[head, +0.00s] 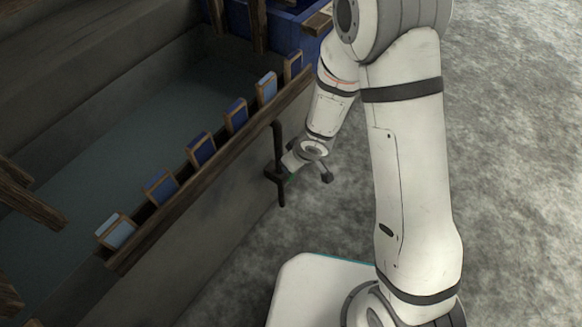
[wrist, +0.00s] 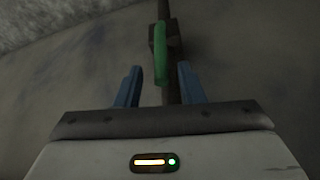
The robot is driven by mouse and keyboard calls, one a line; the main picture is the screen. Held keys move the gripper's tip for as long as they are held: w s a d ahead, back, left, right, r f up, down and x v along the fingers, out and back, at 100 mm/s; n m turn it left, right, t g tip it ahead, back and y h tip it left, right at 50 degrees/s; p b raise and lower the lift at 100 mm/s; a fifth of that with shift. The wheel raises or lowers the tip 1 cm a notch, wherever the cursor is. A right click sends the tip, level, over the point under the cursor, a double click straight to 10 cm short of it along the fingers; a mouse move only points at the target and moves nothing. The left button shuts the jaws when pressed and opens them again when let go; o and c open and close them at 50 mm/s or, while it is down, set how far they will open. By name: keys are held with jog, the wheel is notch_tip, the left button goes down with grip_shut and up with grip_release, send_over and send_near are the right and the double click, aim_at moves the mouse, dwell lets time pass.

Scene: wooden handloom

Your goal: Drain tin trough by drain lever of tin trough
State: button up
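The tin trough (head: 215,235) is a long grey basin on the left in the head view, with greyish liquid (head: 150,130) in it. The drain lever shows in the wrist view as a green handle (wrist: 161,55) on a dark fitting with a dark pipe (wrist: 164,12). In the head view the dark pipe (head: 279,150) stands against the trough's outer side, and only a sliver of green shows beside my gripper (head: 288,168). In the wrist view my gripper (wrist: 160,70) is open, its blue fingers on either side of the green handle with a gap at each side.
A wooden rail (head: 190,196) runs along the trough's near edge, with several blue and wood blocks along it. Wooden beams (head: 30,195) cross at the far left. The grey floor (head: 515,150) on the right is clear.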

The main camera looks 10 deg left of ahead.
jog(key=shift+w+a+f, duration=0.1)
jog(key=shift+a+f, duration=0.1)
jog(key=shift+f, duration=0.4)
jog(key=shift+r, duration=0.1)
jog(key=shift+c, duration=0.4)
grip_shut()
